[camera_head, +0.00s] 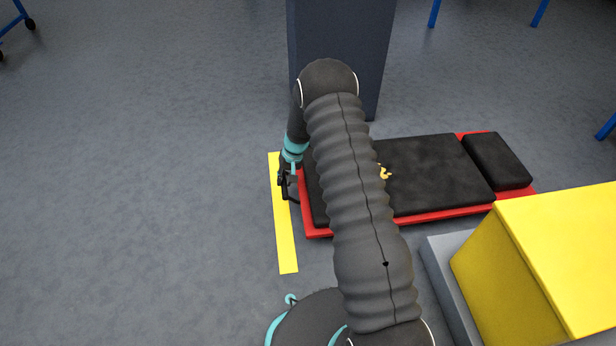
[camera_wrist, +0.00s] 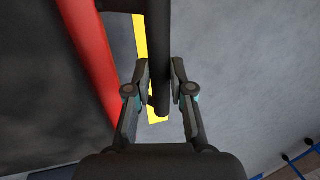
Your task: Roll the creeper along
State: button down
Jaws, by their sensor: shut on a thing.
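The creeper (camera_head: 435,165) lies flat on the floor. It has a red frame, black pads and a separate black headrest pad at its right end. My arm hides part of its left half. My gripper (camera_head: 288,186) is low at the creeper's left end. In the wrist view, my gripper (camera_wrist: 160,88) has its two fingers shut on a dark round bar (camera_wrist: 160,40), apparently the creeper's handle. The red frame edge (camera_wrist: 92,55) runs along the left of that view.
A yellow strip (camera_head: 286,245) is on the floor at the creeper's left end. A small yellow object (camera_head: 384,172) lies on the pad. A dark pillar (camera_head: 345,40) stands behind, and a yellow box (camera_head: 560,240) on a grey base in front right. The floor at left is clear.

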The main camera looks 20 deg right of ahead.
jog(key=w+a, duration=0.1)
jog(key=a, duration=0.5)
jog(key=shift+a+b, duration=0.3)
jog(key=shift+a, duration=0.1)
jog(key=c, duration=1)
grip_release()
jog(key=v, duration=1.2)
jog(key=shift+s, duration=0.1)
